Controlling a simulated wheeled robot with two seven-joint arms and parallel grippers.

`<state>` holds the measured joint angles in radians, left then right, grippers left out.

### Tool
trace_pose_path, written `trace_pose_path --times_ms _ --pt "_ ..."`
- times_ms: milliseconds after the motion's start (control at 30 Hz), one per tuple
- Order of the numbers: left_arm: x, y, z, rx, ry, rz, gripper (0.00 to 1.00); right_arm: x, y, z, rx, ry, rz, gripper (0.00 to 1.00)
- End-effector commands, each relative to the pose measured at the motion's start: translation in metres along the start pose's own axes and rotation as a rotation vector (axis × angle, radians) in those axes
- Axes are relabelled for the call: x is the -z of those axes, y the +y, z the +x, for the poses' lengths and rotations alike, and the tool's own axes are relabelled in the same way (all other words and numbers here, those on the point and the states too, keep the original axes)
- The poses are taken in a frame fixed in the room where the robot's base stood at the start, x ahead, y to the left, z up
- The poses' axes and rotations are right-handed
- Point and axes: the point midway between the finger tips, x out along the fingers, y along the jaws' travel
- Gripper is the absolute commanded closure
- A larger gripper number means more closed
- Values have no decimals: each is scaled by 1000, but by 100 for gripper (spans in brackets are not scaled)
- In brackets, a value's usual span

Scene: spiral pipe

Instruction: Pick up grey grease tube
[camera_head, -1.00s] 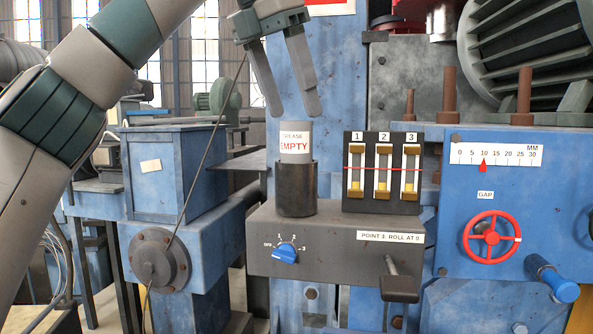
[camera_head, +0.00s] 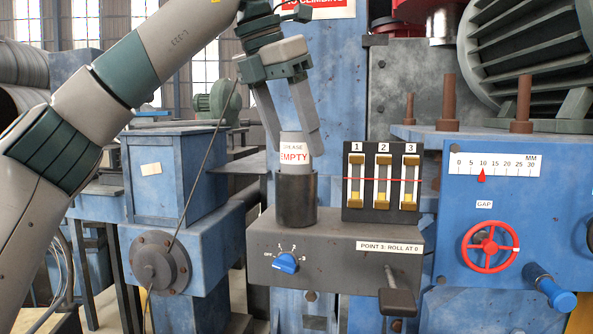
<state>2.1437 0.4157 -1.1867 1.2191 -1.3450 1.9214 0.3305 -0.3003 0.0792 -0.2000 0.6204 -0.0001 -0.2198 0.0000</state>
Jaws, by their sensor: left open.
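The grey grease tube (camera_head: 294,156) stands upright in a dark cylindrical holder (camera_head: 296,203) on the grey control box. Its white label reads "GREASE EMPTY" in part. My left gripper (camera_head: 296,152) points down over the tube from above. Its two fingers are spread, one on the left and one on the right of the tube's top. The right finger covers part of the tube's upper right side. I cannot tell whether either finger touches the tube. My right gripper is not in view.
A dark panel with three gauges (camera_head: 382,217) stands close to the right of the holder. The control box (camera_head: 330,262) has a blue knob (camera_head: 286,262) and a dark lever (camera_head: 397,300). A red handwheel (camera_head: 490,243) is farther right. A thin cable hangs at the left.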

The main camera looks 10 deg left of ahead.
Motion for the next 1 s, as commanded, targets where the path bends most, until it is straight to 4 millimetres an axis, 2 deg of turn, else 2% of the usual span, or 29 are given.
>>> trace_pose_path --times_ms 100,267,733,767,933,1000 --pt "0 1 12 0 2 2 38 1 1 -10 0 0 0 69" --pt "0 0 23 1 0 1 38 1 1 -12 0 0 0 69" --pt "0 0 24 0 0 1 38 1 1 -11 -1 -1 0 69" --pt "0 0 24 0 -1 1 40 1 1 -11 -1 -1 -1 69" --pt "0 0 24 0 0 1 81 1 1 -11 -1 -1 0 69" --pt "0 0 24 0 -1 1 82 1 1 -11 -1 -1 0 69"
